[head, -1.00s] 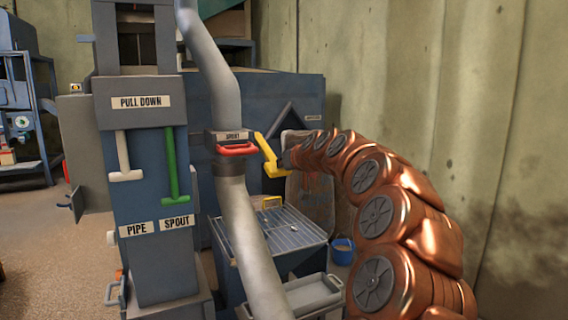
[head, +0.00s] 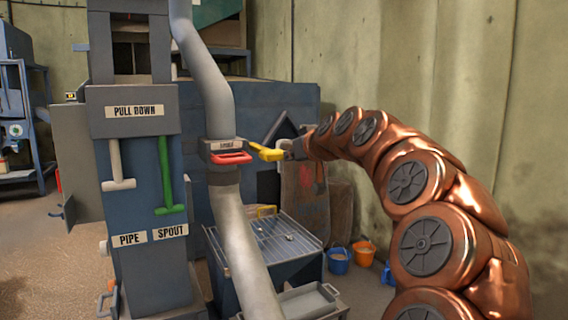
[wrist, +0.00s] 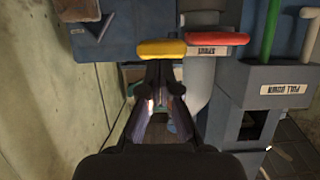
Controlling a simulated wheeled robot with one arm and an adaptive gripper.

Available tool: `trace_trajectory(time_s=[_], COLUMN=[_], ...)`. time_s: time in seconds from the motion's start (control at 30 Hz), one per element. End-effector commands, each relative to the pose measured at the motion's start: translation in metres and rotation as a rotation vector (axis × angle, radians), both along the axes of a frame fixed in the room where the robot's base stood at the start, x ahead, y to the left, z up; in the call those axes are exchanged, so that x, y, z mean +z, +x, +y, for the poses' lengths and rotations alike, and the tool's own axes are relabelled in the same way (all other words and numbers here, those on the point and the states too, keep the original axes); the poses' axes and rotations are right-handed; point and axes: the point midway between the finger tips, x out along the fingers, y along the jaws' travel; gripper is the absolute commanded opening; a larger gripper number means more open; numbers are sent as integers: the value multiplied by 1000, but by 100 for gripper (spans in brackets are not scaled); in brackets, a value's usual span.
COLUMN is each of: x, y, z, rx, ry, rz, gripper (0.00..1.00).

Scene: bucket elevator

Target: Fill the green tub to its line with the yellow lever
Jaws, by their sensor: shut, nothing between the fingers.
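The yellow lever (head: 267,153) sticks out beside the pipe, to the right of the red handle (head: 232,158), and looks about level. It also shows in the wrist view as a yellow bar (wrist: 162,49) in front of my fingertips. My gripper (head: 290,151) is at the right end of the lever. In the wrist view my gripper (wrist: 160,78) has its fingers closed together with nothing between them, right at the bar's edge. I cannot tell whether they touch it. I cannot make out a green tub or its fill line in either view.
A blue tub (head: 337,260) and an orange tub (head: 363,253) stand on the floor by the wall. A grated hopper (head: 265,240) and a grey tray (head: 305,300) are below the pipe (head: 205,75). White (head: 118,165) and green (head: 166,175) pull handles hang at left.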

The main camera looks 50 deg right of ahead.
Motion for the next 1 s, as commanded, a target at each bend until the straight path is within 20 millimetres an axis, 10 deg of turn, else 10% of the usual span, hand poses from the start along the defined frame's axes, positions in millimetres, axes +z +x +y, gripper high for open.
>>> trace_trajectory(time_s=[1.0], x=[8], y=[-18], z=[14], rx=[11], ry=[3], rz=[4], gripper=[0])
